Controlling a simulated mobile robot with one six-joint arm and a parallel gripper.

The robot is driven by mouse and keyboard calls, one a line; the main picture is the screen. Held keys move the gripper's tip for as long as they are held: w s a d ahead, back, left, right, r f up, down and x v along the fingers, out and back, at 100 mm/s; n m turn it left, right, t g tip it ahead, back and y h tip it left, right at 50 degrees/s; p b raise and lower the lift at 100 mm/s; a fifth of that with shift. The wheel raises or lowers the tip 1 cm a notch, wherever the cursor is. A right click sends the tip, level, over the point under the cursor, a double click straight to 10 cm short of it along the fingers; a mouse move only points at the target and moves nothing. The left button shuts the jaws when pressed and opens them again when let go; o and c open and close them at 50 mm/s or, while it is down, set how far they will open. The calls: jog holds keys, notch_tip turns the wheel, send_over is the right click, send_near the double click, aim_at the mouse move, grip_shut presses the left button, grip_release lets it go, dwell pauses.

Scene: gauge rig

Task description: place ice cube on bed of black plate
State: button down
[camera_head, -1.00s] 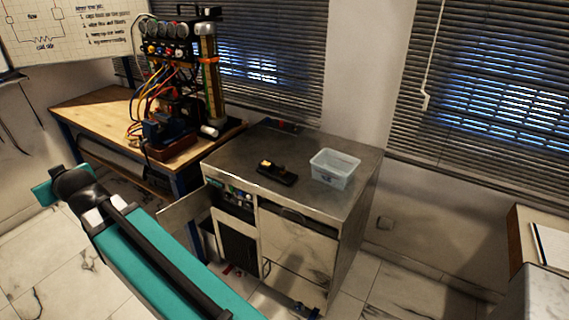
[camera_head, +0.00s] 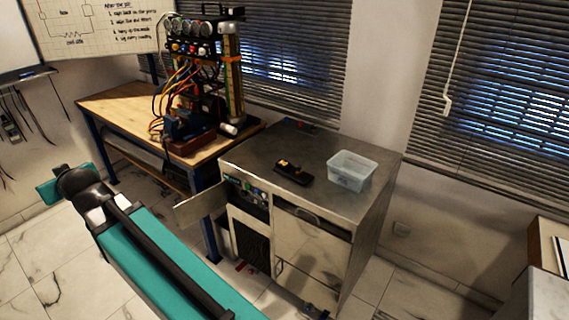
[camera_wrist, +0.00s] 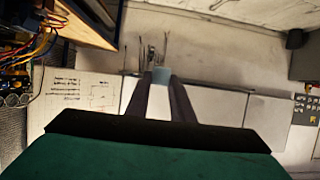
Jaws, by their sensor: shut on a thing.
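In the wrist view, my gripper (camera_wrist: 163,82) is shut on a small pale blue block, which looks like the ice cube (camera_wrist: 161,74). The cube sits between the fingertips and is well apart from the cabinet. In the head view my forearm crosses the lower left, and the gripper and cube are not visible. A small flat black item with a yellow part (camera_head: 293,172) lies on top of the steel cabinet (camera_head: 262,150). It may be the black plate, but it is too small to be sure.
A clear plastic bin (camera_head: 352,171) stands on the cabinet's right side. The cabinet's left door (camera_head: 201,207) hangs open. A wooden bench (camera_head: 118,105) with a gauge rig (camera_head: 203,75) and coloured hoses is at its left. Blinds cover the windows behind.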

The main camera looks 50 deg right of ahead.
jog(key=shift+d, duration=0.1)
jog(key=s+d+f+m+g+h+p, duration=0.1)
jog(key=s+d+f+m+h, duration=0.25)
jog(key=d, duration=0.85)
jog(key=s+d+f+m+g+h+p, duration=0.1)
jog(key=s+d+f+m+g+h, duration=0.25)
jog(key=d, duration=0.85)
jog(key=s+d+f+m+h+p, duration=0.15)
jog(key=s+d+f+h, duration=0.35)
jog(key=d, duration=0.7)
jog(key=s+d+f+m+g, duration=0.3)
jog(key=s+d, duration=0.5)
jog(key=s, duration=0.1)
jog(key=s+d+f+m+g+h+p, duration=0.1)
jog(key=s+d+f+m+g, duration=0.1)
jog(key=s+d, duration=0.7)
jog(key=s+d+f+m+g+p, duration=0.1)
jog(key=s+d+f+m+g, duration=0.2)
jog(key=s+d, duration=0.5)
jog(key=shift+s+d+f+m+g+h, duration=0.1)
jog(key=shift+s+m+g+h, duration=0.15)
jog(key=shift+s, duration=0.25)
jog(key=shift+s+f+m+g, duration=0.15)
jog(key=shift+s+m, duration=0.15)
jog(key=shift+s, duration=0.15)
jog(key=shift+s+d+f+m+g+h, duration=0.15)
jog(key=shift+s+m, duration=0.15)
jog(key=shift+s, duration=0.2)
jog(key=shift+a, duration=0.15)
